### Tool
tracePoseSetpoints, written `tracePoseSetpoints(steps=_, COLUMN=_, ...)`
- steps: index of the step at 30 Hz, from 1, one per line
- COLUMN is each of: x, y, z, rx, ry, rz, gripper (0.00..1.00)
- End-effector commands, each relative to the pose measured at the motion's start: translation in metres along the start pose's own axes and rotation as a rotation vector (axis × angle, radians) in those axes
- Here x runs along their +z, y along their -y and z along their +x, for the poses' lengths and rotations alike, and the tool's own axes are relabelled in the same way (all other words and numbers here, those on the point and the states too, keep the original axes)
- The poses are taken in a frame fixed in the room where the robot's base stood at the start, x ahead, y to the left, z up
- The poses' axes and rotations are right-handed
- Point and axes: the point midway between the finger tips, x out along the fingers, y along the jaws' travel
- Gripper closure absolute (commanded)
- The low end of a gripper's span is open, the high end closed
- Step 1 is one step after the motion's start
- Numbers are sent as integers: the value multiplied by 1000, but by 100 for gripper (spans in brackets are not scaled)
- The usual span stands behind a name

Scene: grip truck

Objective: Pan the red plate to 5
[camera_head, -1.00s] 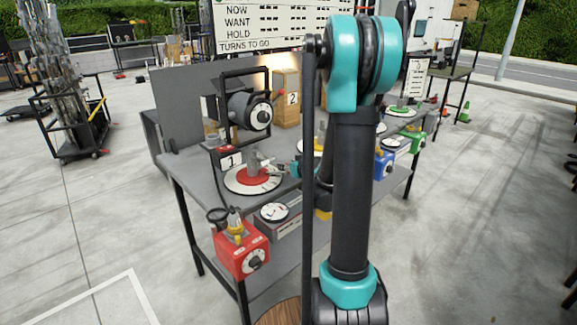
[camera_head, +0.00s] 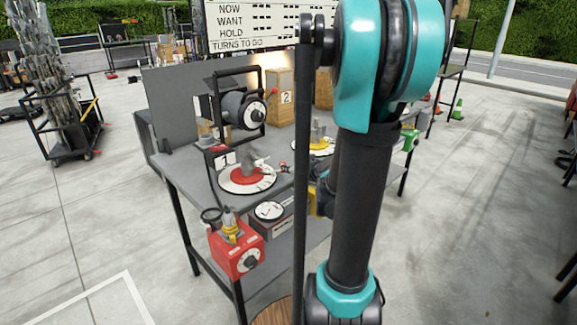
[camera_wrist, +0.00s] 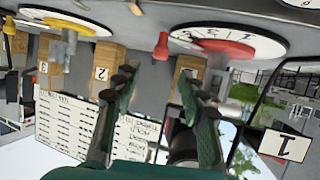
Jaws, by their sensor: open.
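The red plate (camera_head: 240,178) is a red disc on a white numbered dial at the near left of the bench, beside the sign 1. A grey post and a white part stand on it. In the wrist view, which is upside down, the red plate (camera_wrist: 232,50) is at the upper right. A red knob (camera_wrist: 161,46) shows by the dial's edge, above the gap between my fingertips. My gripper (camera_wrist: 158,82) is open with nothing between its fingers. In the head view my arm hides most of it.
A red box (camera_head: 236,250) with a dial and yellow-topped part stands in front, by a round gauge (camera_head: 269,211). A dark framed lamp-like device (camera_head: 240,108) stands behind the plate. A yellow plate (camera_head: 316,148) and wooden box 2 (camera_head: 281,97) are farther along the bench.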

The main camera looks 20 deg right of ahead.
Motion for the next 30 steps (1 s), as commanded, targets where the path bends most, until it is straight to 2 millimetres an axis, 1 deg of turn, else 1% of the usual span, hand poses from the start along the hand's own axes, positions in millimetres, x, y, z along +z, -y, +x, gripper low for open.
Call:
tracePoseSetpoints(steps=3, x=0, y=-1, z=-13, rx=2, ry=-1, rz=2, gripper=58)
tracePoseSetpoints(steps=7, x=0, y=0, z=-22, rx=1, ry=0, rz=1, gripper=58)
tracePoseSetpoints(steps=12, x=0, y=0, z=-26, rx=0, ry=0, rz=1, gripper=58)
tracePoseSetpoints(steps=22, x=1, y=2, z=-26, rx=-4, ry=5, rz=1, gripper=58)
tracePoseSetpoints(steps=23, x=3, y=6, z=-27, rx=-10, ry=13, rz=2, gripper=58)
tracePoseSetpoints(steps=26, x=18, y=29, z=-32, rx=-50, ry=82, rz=16, gripper=58)
tracePoseSetpoints(steps=29, x=53, y=67, z=-48, rx=-100, ry=228, rz=41, gripper=58)
tracePoseSetpoints(steps=30, x=70, y=81, z=-58, rx=-110, ry=300, rz=53, gripper=58)
